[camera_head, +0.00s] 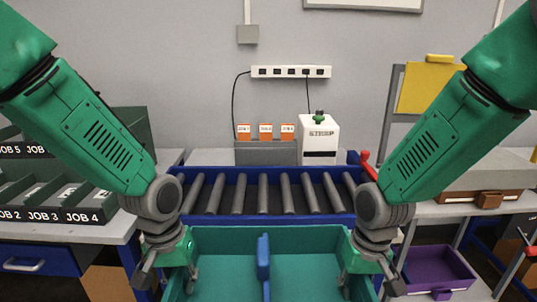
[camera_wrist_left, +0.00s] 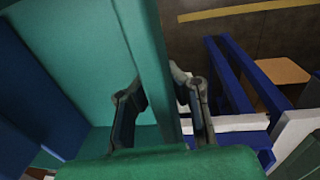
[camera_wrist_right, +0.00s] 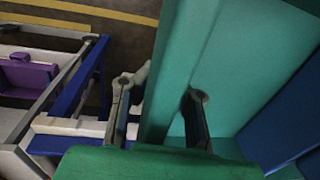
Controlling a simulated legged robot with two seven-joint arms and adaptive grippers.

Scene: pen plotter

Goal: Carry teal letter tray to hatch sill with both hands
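The teal letter tray (camera_head: 308,239) is at the bottom middle of the head view, with its near part cut off. A blue upright piece (camera_head: 263,262) stands in its middle. My left gripper (camera_head: 168,277) has its fingers on both sides of the tray's left wall, which also shows in the left wrist view (camera_wrist_left: 146,60). My right gripper (camera_head: 366,280) straddles the right wall in the same way, seen in the right wrist view (camera_wrist_right: 178,60). Both grippers look closed on the walls. I cannot make out for certain which surface is the hatch sill.
A blue-framed roller conveyor (camera_head: 264,193) lies just beyond the tray. Behind it stand a white box (camera_head: 318,138) and orange-labelled cards (camera_head: 265,132). Job sorters (camera_head: 60,200) are at left. A purple bin (camera_head: 440,270) is low at right, below a side bench (camera_head: 450,208).

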